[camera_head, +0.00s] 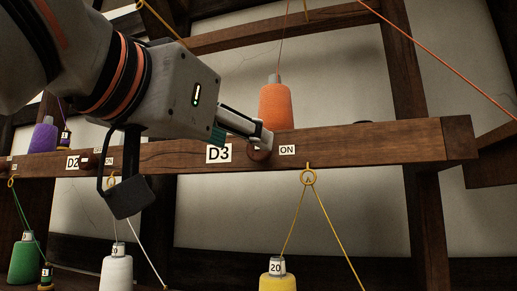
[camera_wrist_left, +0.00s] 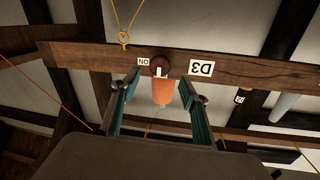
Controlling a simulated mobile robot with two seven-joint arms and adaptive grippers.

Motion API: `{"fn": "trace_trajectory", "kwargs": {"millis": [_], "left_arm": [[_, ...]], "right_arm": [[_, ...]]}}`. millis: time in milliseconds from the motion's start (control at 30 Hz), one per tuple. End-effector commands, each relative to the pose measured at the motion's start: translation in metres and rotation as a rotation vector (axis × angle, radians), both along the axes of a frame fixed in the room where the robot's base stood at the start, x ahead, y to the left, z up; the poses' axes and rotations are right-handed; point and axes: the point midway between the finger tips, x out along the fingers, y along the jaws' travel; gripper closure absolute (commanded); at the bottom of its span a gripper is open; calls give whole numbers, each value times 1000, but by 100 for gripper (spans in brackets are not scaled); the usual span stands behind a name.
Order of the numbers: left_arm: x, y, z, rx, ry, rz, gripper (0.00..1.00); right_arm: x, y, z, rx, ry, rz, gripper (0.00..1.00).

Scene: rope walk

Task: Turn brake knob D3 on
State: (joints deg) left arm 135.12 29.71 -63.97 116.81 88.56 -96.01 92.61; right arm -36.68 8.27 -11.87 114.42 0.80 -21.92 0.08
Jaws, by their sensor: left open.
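Brake knob D3 (camera_head: 261,153) is a round reddish-brown knob on the wooden beam (camera_head: 370,143), between the D3 label (camera_head: 219,153) and the ON label (camera_head: 288,150). My left gripper (camera_head: 258,138) is in front of it and partly covers it. In the left wrist view, which is upside down, the knob (camera_wrist_left: 160,62) shows a small white mark at its lower edge, not toward the ON label (camera_wrist_left: 144,62). My left gripper (camera_wrist_left: 167,88) is open, its fingers spread either side of the knob's line. Contact cannot be told. My right gripper is not in view.
An orange spool (camera_head: 276,106) stands behind the beam, just above the knob. A yellow ring (camera_head: 308,177) with cords hangs below, over a yellow spool (camera_head: 278,281). The D2 label (camera_head: 73,162) is farther left. An orange cord (camera_head: 440,62) crosses at upper right.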

Motion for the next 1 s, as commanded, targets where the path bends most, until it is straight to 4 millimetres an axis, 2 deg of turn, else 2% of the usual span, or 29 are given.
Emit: {"fn": "trace_trajectory", "kwargs": {"millis": [200,400,767,900,1000], "left_arm": [[32,-15,-2,0,3,-1,55],[51,-24,-1,0,1,0,55],[55,-27,-1,0,0,-1,55],[55,-27,0,0,0,-1,92],[55,-27,0,0,0,-1,93]], "right_arm": [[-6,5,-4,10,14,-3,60],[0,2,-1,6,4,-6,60],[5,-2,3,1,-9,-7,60],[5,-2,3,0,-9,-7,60],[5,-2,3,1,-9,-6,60]]}}
